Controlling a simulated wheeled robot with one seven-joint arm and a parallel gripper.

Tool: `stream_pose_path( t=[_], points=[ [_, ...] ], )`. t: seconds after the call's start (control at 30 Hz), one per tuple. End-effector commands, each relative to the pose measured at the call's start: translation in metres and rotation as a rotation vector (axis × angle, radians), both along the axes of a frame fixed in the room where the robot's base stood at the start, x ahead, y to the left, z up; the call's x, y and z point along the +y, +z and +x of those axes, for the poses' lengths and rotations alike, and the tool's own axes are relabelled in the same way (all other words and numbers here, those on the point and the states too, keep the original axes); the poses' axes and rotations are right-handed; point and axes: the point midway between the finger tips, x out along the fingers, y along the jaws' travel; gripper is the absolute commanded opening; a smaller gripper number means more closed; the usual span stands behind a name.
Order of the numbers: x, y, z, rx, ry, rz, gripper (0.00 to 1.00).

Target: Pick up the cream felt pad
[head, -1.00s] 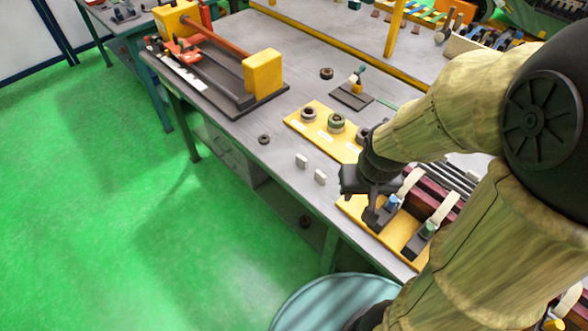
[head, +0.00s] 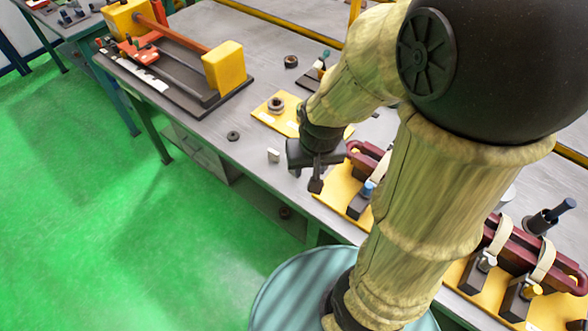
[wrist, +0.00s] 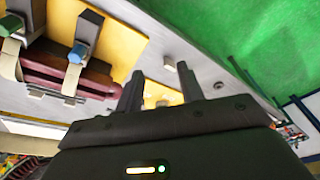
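A small cream block (head: 273,156), which looks like the felt pad, stands on the grey bench near its front edge in the head view. A second similar block from the earlier head view is now hidden, likely behind my gripper. My gripper (head: 306,180) points down just right of the visible block. In the wrist view my gripper (wrist: 159,71) has its fingers apart, with nothing held between them.
A yellow board (head: 262,116) with rings lies behind the block. A yellow board (head: 330,204) with dark red coils and clamps lies right of my gripper. A dark ring (head: 233,136) lies to the left. Bare bench surrounds the block; the green floor lies beyond the front edge.

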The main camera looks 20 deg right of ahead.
Motion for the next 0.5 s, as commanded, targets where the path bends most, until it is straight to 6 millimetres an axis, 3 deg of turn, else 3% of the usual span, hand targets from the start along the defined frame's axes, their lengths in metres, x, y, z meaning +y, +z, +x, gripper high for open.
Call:
stream_pose_path(
  t=[0.5],
  points=[
    [-0.006,0.001,0.064,0.107,-1.088,0.191,0.38]
  ],
)
